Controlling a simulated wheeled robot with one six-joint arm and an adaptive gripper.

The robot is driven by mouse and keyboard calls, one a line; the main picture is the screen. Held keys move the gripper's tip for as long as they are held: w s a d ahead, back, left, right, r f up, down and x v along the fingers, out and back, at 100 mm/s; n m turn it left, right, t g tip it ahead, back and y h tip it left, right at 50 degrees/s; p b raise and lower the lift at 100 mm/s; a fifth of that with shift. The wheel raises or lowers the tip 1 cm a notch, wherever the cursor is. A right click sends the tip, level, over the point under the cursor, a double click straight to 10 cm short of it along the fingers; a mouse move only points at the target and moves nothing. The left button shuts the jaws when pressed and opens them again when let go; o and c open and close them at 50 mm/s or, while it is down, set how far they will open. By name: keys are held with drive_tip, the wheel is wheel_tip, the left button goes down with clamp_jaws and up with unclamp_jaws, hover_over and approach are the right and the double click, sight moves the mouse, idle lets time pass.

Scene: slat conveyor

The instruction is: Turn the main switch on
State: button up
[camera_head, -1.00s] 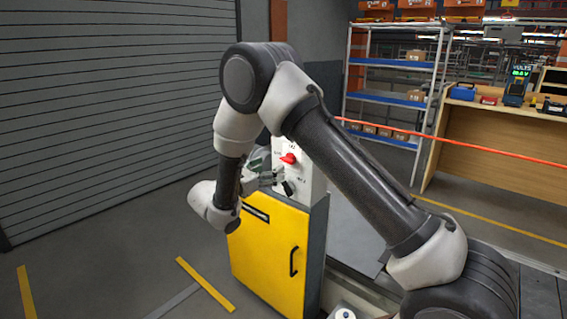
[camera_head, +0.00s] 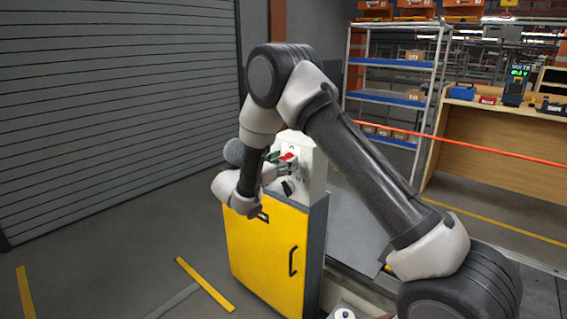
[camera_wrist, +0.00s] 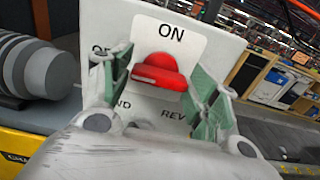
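The main switch is a red rotary handle (camera_wrist: 160,72) on a white plate marked "ON" above it; in the wrist view the handle lies roughly level, slightly tilted. In the head view the red handle (camera_head: 287,157) shows on the pale control box (camera_head: 314,168) on top of the yellow cabinet (camera_head: 262,250). My gripper (camera_wrist: 160,90) is open, its two green-padded fingers on either side of the red handle with gaps visible. In the head view my gripper (camera_head: 279,163) is at the box face. Whether the fingertips touch the plate cannot be told.
A black knob (camera_head: 287,187) sits below the red handle, near "FWD" and "REV" lettering. A shelf rack (camera_head: 395,95) and a wooden bench (camera_head: 490,145) stand behind; the floor at left is clear.

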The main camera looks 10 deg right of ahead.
drive_tip(key=c, duration=0.4)
drive_tip(key=shift+m, duration=0.3)
drive_tip(key=shift+s+f+m, duration=0.1)
drive_tip(key=shift+m, duration=8.5)
drive_tip(key=o, duration=1)
